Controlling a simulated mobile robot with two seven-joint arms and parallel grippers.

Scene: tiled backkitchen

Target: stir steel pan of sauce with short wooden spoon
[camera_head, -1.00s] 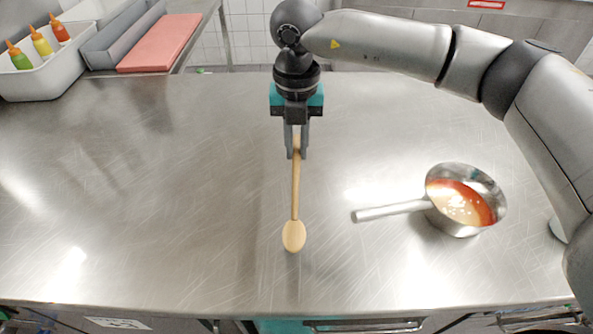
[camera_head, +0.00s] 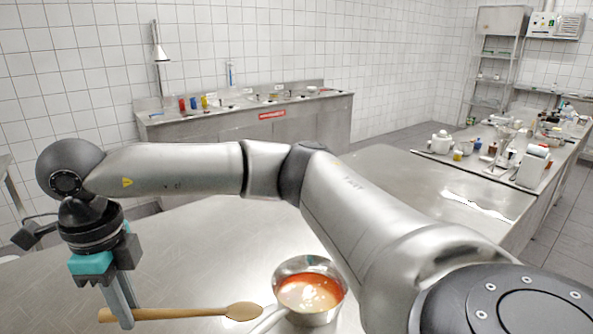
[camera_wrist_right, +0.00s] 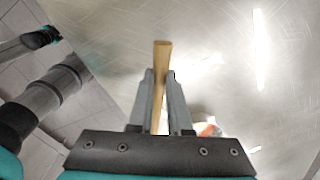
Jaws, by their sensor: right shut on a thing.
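My right gripper (camera_head: 122,312) is shut on the wooden spoon (camera_head: 185,313) by its handle. The spoon lies nearly level in the head view, its oval bowl pointing right, close to the pan's left side and handle. I cannot tell its height above the counter. In the right wrist view the spoon handle (camera_wrist_right: 161,85) runs between the two fingers (camera_wrist_right: 160,105). The steel pan (camera_head: 337,312) stands on the counter to the right, with orange-red sauce (camera_head: 308,293) in it. The pan's handle runs off the bottom edge. My left gripper is not in view.
The steel counter (camera_head: 190,240) is bare around the gripper. My right arm crosses above it, behind the pan. A steel unit with bottles (camera_head: 250,115) stands at the back wall. A side counter (camera_head: 480,180) at the right holds crockery and bottles.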

